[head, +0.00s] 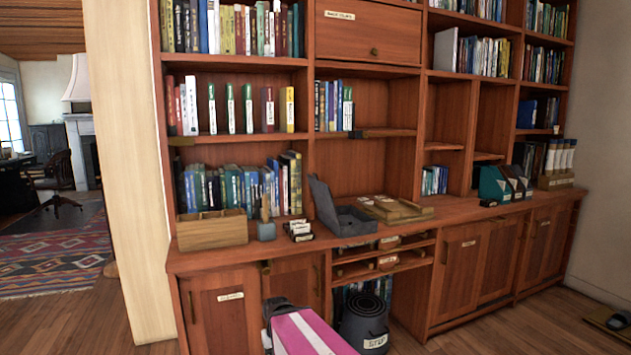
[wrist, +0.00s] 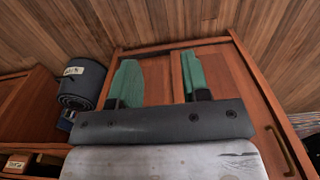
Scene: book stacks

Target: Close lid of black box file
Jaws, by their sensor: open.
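The black box file (head: 350,221) sits on the wooden counter in the head view, near the middle. Its lid (head: 322,203) stands up, tilted at its left side, so the box is open. My gripper (wrist: 158,80) shows in the wrist view with its two green fingers wide apart and nothing between them. It faces a wooden cabinet door and the floor. The box file is not in the wrist view. I cannot make out my fingers in the head view.
A wooden organiser (head: 212,229), a small grey pot (head: 266,230) and a card holder (head: 299,229) stand left of the box file. A wooden tray (head: 397,209) lies close at its right. Shelves rise behind.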

